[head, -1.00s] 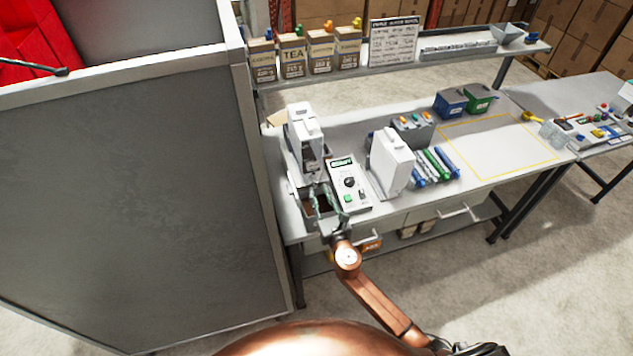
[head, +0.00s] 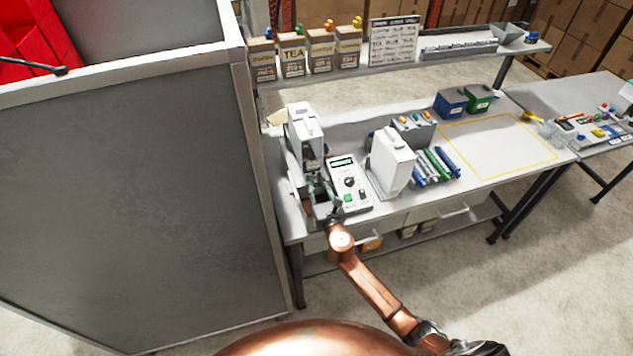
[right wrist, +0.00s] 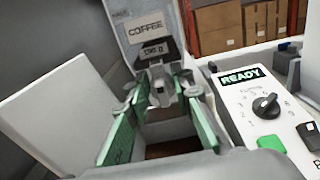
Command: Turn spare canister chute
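The white canister dispenser (head: 305,135) stands at the left end of the bench. In the right wrist view its COFFEE label (right wrist: 150,30) faces me, with a dark and grey chute piece (right wrist: 158,78) below it. My right gripper (head: 318,180) is in front of this dispenser; in the right wrist view its green-padded fingers (right wrist: 165,95) are apart, around or just short of the chute piece. I cannot tell whether they touch it. A second white canister (head: 393,160), likely the spare, stands right of the control panel, away from the gripper. My left gripper is out of view.
A control panel (head: 348,183) reading READY is close right of my gripper. Coloured tubes (head: 437,165), a blue bin (head: 450,102) and a green bin (head: 478,97) stand farther right. A yellow-outlined area (head: 500,145) is clear. A grey partition (head: 130,200) is at left.

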